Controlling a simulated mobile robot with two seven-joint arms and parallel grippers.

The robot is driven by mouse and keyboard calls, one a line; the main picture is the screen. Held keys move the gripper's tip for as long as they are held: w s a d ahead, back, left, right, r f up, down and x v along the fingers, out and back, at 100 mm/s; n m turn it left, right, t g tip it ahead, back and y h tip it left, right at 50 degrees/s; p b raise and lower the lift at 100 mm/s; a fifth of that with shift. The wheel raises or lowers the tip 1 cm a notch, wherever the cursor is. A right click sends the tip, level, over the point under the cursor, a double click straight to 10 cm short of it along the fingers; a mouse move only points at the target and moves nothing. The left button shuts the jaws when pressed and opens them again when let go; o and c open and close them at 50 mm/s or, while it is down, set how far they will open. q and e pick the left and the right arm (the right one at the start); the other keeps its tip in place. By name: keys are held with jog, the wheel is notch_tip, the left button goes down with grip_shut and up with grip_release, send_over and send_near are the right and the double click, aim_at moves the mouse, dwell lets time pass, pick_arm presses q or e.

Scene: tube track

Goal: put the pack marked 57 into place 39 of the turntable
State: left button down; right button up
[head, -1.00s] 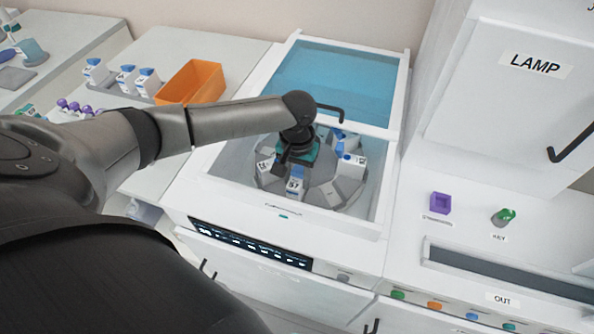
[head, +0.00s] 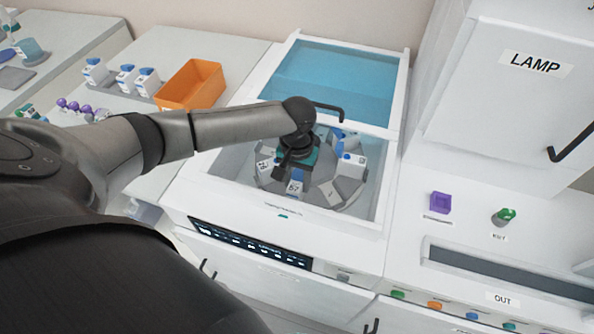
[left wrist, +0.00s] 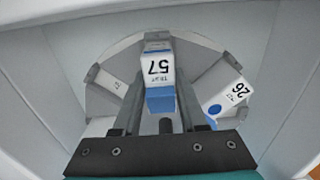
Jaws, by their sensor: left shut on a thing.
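The pack marked 57 (head: 294,187) is white with a blue part and sits low over the front of the grey turntable (head: 325,194). My left gripper (head: 294,176) reaches down into the open well and is shut on this pack. In the left wrist view the pack (left wrist: 158,72) stands between the two fingers (left wrist: 160,110), over a slot of the turntable (left wrist: 118,54). Whether it touches the slot's floor I cannot tell. The mark of place 39 is not readable. My right gripper is not in view.
An orange bin (head: 192,85) stands to the left.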

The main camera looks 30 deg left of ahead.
pick_arm(q)
jog(key=shift+f, duration=0.1)
dwell(0.3)
jog(key=shift+c, duration=1.9)
grip_release()
notch_tip(320, 180, up, 15)
jog(key=p, duration=0.2)
jog(key=shift+p, duration=0.35)
